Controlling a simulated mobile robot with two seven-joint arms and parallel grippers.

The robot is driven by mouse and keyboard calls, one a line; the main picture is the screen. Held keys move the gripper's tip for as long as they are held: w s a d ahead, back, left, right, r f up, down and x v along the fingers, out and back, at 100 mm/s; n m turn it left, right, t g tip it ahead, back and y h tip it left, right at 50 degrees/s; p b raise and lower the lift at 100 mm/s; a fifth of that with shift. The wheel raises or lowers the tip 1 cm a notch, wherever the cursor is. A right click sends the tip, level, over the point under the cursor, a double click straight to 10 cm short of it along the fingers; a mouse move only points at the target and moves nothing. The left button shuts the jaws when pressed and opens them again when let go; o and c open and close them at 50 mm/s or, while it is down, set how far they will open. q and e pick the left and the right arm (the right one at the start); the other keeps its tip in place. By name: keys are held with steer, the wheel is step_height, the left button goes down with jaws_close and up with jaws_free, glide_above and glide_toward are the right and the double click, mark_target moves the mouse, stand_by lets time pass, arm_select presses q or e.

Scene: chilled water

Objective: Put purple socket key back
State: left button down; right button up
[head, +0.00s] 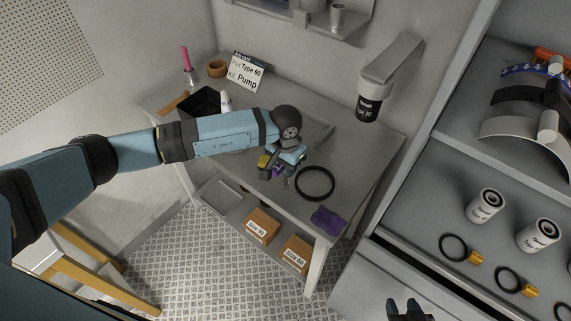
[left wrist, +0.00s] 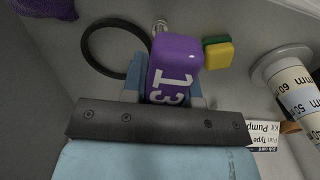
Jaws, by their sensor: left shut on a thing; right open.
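The purple socket key (left wrist: 175,62) is in my left gripper (head: 284,170). Its purple handle, marked with white digits that look like 13, faces the left wrist camera between the blue fingers. A small metal tip (left wrist: 160,27) shows beyond the handle in that view. In the head view the gripper hangs above the grey table (head: 345,150), just left of a black ring, and only a bit of purple shows beneath it. Whether the key touches the table I cannot tell. My right gripper (head: 408,310) is at the bottom edge of the head view, open and empty.
The black ring (head: 315,197) and a purple cloth (head: 327,220) lie on the table's near right part. A yellow-green sponge (left wrist: 217,52) is close to the key. A black bin (head: 203,101), white bottle (head: 226,101) and job card (head: 245,74) stand farther back.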

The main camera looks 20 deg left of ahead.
arm_select(q)
steer(key=c, duration=0.9)
jaws_free()
